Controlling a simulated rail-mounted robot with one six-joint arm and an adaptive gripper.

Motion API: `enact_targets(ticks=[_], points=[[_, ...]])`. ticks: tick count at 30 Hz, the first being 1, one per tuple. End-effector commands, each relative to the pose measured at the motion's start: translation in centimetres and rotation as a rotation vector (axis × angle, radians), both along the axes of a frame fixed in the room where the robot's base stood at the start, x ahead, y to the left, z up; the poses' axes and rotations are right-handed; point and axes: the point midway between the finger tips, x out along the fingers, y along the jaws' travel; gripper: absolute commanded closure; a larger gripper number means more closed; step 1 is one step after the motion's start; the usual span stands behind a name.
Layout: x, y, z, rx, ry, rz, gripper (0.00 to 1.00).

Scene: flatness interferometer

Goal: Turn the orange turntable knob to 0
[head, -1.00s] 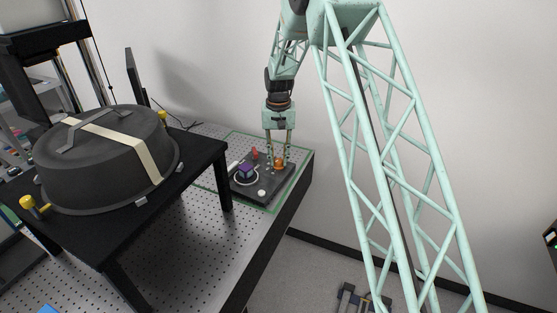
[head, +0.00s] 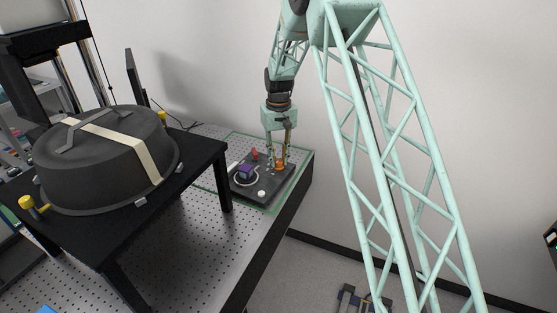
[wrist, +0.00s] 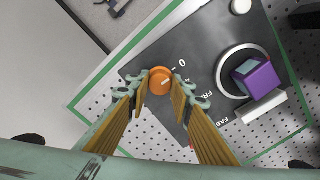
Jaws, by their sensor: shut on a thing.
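The orange turntable knob (wrist: 160,82) sits on a dark control plate (wrist: 200,50) and shows between my fingertips in the wrist view. A light pointer line on it aims toward the upper right, in the direction of the printed 0 (wrist: 182,61); I cannot tell whether it lines up exactly. Further printed labels lie to the right of the knob. My gripper (wrist: 161,88) is shut on the knob from above.
A purple block (wrist: 256,77) sits on a round ringed turntable (wrist: 229,84) beside the knob. A white button (wrist: 241,6) and a red knob (head: 254,154) are also on the plate. A black table with a large dark dome (head: 105,160) stands to the left.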

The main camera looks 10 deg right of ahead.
Motion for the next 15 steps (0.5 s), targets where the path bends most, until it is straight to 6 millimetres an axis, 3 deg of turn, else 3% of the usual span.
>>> enact_targets(ticks=[1,2,6,15], points=[[0.01,-0.01,0.02,0.000,0.000,0.001,0.90],[0.01,-0.01,0.02,0.000,0.000,0.001,0.78],[0.01,0.00,0.02,0.000,0.000,0.000,0.66],[0.00,0.00,0.03,0.000,0.000,-0.001,0.66]])
